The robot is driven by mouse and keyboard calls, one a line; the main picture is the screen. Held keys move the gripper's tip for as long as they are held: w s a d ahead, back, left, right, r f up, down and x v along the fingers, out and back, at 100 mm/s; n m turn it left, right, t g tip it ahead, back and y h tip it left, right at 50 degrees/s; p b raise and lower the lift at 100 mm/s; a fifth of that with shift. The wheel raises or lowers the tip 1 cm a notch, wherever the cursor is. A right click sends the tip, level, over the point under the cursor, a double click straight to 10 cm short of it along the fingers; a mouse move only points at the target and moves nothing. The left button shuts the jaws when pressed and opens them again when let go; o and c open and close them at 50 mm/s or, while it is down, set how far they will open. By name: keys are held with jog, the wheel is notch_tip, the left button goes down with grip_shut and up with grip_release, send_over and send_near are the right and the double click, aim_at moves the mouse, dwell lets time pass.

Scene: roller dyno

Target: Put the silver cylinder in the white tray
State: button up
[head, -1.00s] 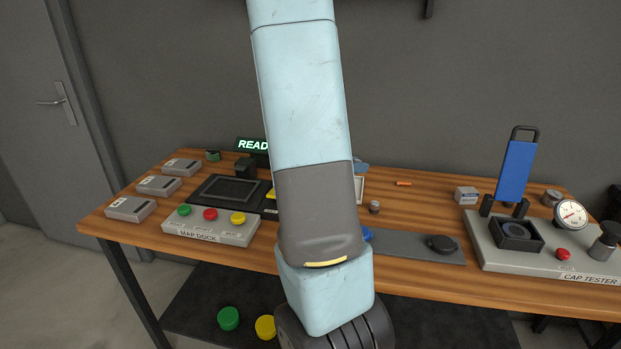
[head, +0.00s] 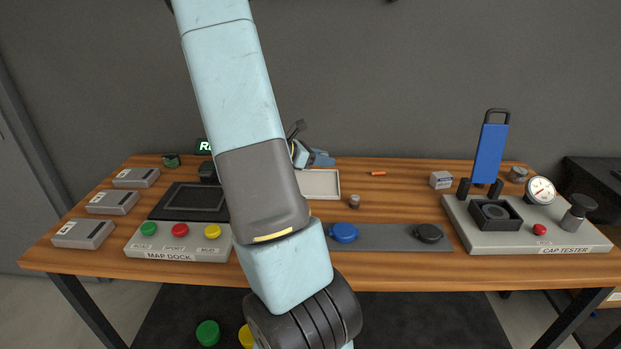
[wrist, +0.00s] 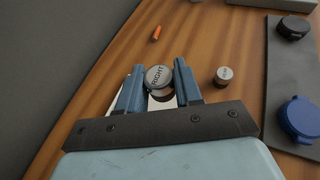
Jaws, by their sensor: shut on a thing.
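The silver cylinder (wrist: 159,77) shows in the wrist view as a round grey top with dark lettering. It is between the fingertips of my gripper (wrist: 159,82), which is shut on it. The white tray (head: 322,184) lies on the bench, partly hidden by my arm in the head view. In the wrist view, pale parts of the tray (wrist: 168,102) show below and behind the fingers. The cylinder appears to be over or near the tray; its height above it is hard to tell. The head view hides the cylinder behind my arm.
A smaller lettered cylinder (head: 354,201) stands right of the tray. An orange piece (head: 378,173) lies behind it. A grey mat (head: 388,238) holds a blue cap (head: 344,232) and a black cap (head: 429,233). The cap tester (head: 500,237) is at right, the map dock (head: 178,243) at left.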

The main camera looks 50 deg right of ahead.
send_over(312, 184)
notch_tip(312, 184, down, 6)
jog(key=shift+r, duration=0.1)
jog(key=shift+w+f, duration=0.15)
jog(key=shift+f, duration=1.55)
jog(key=shift+f, duration=0.1)
jog(key=o, duration=1)
jog(key=shift+o, duration=0.2)
